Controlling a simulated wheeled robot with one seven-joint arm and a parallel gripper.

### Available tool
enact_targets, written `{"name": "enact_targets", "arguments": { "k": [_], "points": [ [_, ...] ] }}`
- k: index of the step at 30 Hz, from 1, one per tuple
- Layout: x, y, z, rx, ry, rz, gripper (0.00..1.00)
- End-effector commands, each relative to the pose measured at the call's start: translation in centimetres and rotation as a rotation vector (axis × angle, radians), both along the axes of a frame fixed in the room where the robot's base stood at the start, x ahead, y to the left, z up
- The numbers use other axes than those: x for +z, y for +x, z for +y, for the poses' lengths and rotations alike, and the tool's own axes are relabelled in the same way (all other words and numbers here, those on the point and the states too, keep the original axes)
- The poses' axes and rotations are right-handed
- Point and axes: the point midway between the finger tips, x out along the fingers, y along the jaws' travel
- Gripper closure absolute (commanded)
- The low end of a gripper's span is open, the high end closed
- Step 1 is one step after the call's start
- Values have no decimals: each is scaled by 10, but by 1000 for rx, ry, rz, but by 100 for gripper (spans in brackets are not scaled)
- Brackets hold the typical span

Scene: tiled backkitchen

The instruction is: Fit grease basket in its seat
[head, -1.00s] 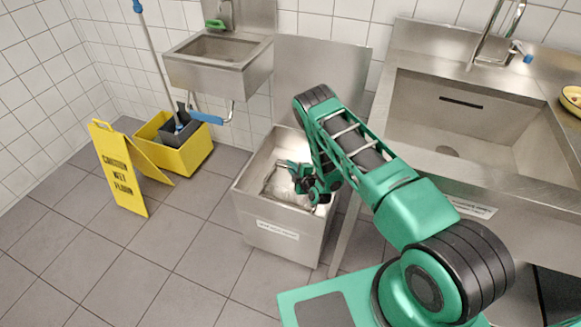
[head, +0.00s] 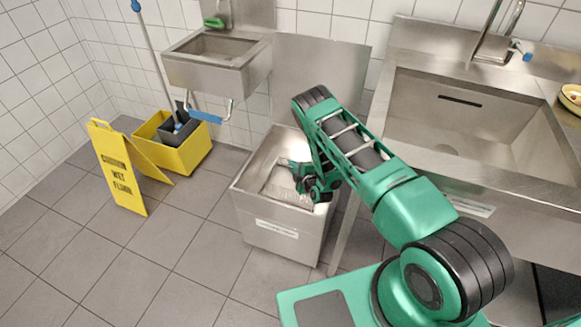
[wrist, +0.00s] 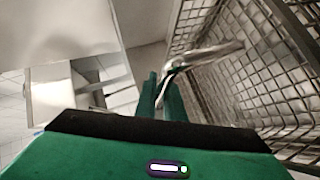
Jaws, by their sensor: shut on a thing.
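The grease basket (wrist: 205,105) is a metal mesh basket with a bent wire handle (wrist: 215,53); it fills the right of the wrist view. My gripper (wrist: 163,92) is shut on the handle. In the head view my gripper (head: 312,188) is inside the mouth of an open steel box (head: 277,240), at its right side. The basket (head: 283,183) shows only partly inside the box, beside my gripper. The seat is hidden, and I cannot tell whether the basket touches it.
The box's steel lid (head: 320,75) stands upright behind it. A large sink (head: 470,120) is close on the right, and a small hand basin (head: 217,62) is at the back. A yellow mop bucket (head: 170,150) and a wet-floor sign (head: 122,175) stand left. Floor in front is clear.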

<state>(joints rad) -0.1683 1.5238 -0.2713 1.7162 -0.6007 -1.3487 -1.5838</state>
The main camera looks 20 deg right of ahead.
Motion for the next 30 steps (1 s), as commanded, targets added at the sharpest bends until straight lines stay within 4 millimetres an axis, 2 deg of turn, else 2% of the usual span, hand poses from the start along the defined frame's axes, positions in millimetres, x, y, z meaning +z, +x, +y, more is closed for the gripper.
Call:
{"name": "enact_targets", "arguments": {
  "k": [16, 17, 19, 30],
  "points": [
    [3, 4, 0, 1, 1, -10, 100],
    [3, 4, 0, 1, 1, -11, 86],
    [3, 4, 0, 0, 2, -11, 70],
    [2, -1, 0, 1, 2, -6, 69]
  ]
}}
